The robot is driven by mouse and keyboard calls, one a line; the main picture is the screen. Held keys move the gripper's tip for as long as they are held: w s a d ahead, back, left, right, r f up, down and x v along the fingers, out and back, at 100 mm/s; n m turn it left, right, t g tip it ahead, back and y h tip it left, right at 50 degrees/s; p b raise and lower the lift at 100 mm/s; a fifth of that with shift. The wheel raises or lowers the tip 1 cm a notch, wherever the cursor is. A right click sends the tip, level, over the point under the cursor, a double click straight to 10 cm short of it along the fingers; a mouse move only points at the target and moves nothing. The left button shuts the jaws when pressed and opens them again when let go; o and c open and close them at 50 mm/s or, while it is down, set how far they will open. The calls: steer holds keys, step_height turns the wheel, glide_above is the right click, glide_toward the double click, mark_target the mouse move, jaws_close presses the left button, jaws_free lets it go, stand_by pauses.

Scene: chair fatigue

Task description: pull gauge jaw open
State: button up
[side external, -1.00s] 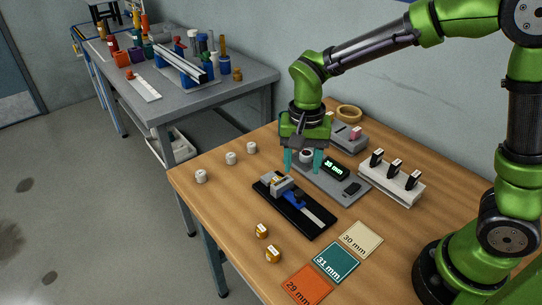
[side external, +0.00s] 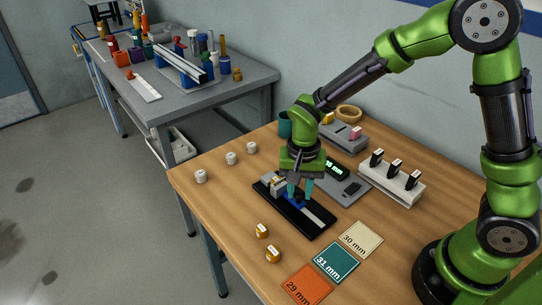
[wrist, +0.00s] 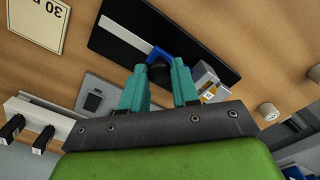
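The gauge is a black base (side external: 318,227) with a pale scale strip (side external: 313,214) and a blue sliding jaw (wrist: 183,47) with a dark round knob (wrist: 158,73). A grey fixed block (wrist: 203,74) stands at its other end, with a small white-and-orange piece (wrist: 209,92) at it. My gripper (side external: 300,191) is over the blue jaw in the side view, partly hiding it. In the wrist view its teal fingers (wrist: 160,77) are apart, with the knob seen between their tips. I cannot tell if they touch it.
A grey device with a lit display (side external: 335,168) stands behind the gauge. A white rack (side external: 391,187) holds black-topped items at right. Size cards (side external: 336,262) and two orange-banded pieces (side external: 262,231) lie in front. White cylinders (side external: 231,158) stand at left.

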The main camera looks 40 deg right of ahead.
jaws_close()
steer(key=shift+s, duration=1.85)
steer(key=o, duration=0.5)
jaws_free()
step_height(320, 180, up, 17)
steer(key=shift+w, duration=0.1)
